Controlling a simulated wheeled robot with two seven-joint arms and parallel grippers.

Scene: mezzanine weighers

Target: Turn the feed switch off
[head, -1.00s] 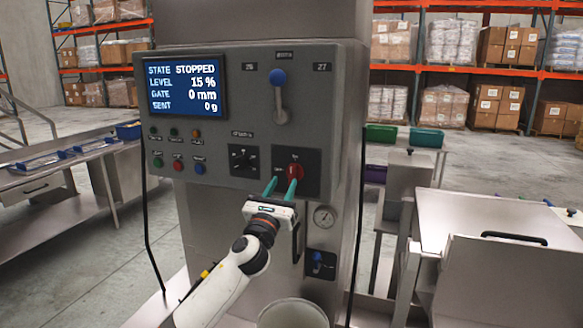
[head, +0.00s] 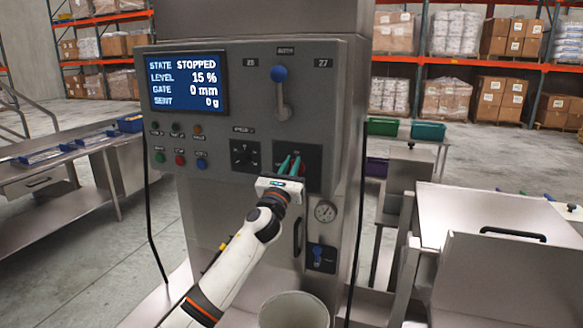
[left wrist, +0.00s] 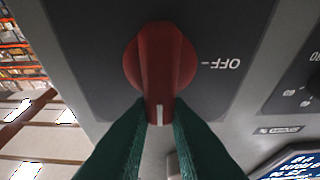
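The feed switch is a red rotary knob (left wrist: 160,60) on a dark plate (left wrist: 85,45) on the machine's front panel. In the left wrist view its grip bar, with a white mark at the end, points down the picture; an upside-down OFF label (left wrist: 221,63) is to its right. In the head view the knob is mostly hidden behind my gripper. My left gripper (head: 290,165) has its two teal fingers on either side of the grip bar, closed against it at the marked end. My right gripper is not in view.
The screen (head: 188,82) reads STATE STOPPED, LEVEL 15 %, GATE 0 mm, SENT 0 g.

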